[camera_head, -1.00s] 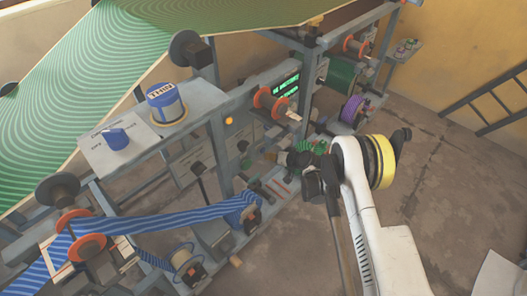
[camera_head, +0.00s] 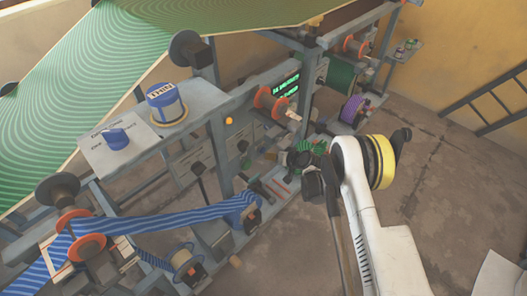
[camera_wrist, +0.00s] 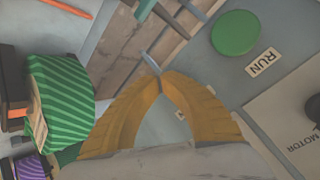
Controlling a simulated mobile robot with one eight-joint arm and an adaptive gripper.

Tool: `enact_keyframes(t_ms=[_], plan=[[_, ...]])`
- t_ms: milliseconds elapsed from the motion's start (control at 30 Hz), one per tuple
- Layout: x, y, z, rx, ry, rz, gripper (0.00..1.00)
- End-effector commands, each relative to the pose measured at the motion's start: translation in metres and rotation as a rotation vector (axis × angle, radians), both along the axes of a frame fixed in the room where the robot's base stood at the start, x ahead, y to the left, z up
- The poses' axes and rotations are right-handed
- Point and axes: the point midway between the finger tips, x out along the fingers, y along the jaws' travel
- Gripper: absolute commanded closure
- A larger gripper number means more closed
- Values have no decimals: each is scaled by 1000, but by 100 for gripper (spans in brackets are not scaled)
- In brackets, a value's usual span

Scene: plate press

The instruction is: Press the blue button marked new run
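No button marked new run can be read in either view. A blue drum-shaped piece (camera_head: 166,104) with a pale label, which seems to read THIN, stands on the grey panel at left in the head view. A blue knob (camera_head: 117,139) sits beside it. In the wrist view my gripper (camera_wrist: 156,74) has yellow fingers that meet at the tips, with nothing clearly held. A round green button (camera_wrist: 235,33) lies up and right of the fingertips, with a RUN label (camera_wrist: 262,62) beside it. My fingers are not discernible in the head view.
A green-striped roll (camera_wrist: 60,100) is left of my fingers in the wrist view, and a MOTOR plate (camera_wrist: 290,120) is at right. The press has a blue-striped web (camera_head: 150,222), a lit screen (camera_head: 286,86) and a purple roll (camera_head: 352,109). Open floor (camera_head: 455,190) lies at right.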

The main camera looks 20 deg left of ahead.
Motion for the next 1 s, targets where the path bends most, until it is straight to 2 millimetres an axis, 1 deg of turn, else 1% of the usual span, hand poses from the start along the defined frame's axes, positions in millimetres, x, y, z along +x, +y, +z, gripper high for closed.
enact_keyframes(t_ms=[333,733,1000], plan=[[3,8,1,-2,0,-1,100],[2,7,1,-2,0,-1,100],[0,0,0,-2,0,-1,100]])
